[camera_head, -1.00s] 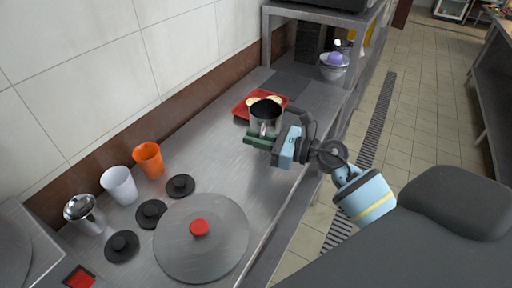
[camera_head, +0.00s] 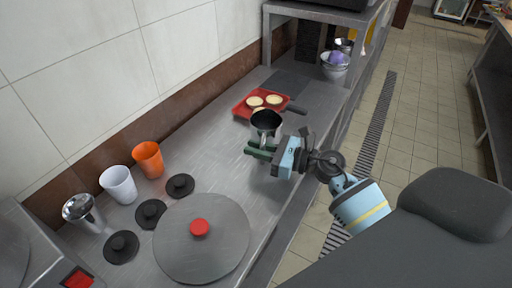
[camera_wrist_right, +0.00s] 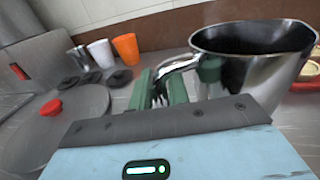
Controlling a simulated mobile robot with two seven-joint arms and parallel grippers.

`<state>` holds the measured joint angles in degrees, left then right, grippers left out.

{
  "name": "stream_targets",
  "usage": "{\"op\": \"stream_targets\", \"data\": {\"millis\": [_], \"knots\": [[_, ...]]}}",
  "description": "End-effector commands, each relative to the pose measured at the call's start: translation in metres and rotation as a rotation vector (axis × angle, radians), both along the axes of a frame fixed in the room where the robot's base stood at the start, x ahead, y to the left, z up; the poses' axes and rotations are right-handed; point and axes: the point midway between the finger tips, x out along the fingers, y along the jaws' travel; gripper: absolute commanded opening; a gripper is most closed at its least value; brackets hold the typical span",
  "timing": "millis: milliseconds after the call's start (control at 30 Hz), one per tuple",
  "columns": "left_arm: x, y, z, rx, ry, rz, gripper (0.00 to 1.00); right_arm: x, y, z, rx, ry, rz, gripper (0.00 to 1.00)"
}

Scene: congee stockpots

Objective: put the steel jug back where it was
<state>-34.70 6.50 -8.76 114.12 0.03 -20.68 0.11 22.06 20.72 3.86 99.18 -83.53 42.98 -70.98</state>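The steel jug (camera_head: 266,124) is a shiny, open-topped vessel and looks upright in the head view. It is over the counter, on the near side of a red pan; whether its base touches the counter I cannot tell. My right gripper (camera_head: 261,150) has green fingers closed around the jug's handle. In the right wrist view the jug (camera_wrist_right: 262,75) fills the upper right, its curved handle (camera_wrist_right: 178,66) running between the green fingers (camera_wrist_right: 178,88). The fingers hide part of the handle. My left gripper is not in view.
The red pan (camera_head: 240,110) with pale round cakes (camera_head: 273,100) lies just behind the jug. An orange cup (camera_head: 149,160), a white cup (camera_head: 119,186), several black lids (camera_head: 151,213) and a large steel lid (camera_head: 203,258) stand to the left. Bare counter (camera_head: 215,150) lies between.

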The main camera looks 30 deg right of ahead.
Motion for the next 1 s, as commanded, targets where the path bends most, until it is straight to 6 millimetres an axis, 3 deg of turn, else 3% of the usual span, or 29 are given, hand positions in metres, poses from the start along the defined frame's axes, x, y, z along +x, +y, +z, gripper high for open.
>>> {"op": "stream_targets", "data": {"millis": [133, 500, 1000], "knots": [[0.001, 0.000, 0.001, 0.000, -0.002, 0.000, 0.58, 0.000, 0.000, 0.001, 0.000, -0.001, 0.000, 0.35], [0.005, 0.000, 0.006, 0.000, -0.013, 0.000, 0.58, 0.000, 0.000, 0.007, 0.000, -0.004, 0.000, 0.35], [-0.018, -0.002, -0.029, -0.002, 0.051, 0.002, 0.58, -0.070, -0.060, -0.001, -0.003, 0.005, -0.001, 0.35]]}}
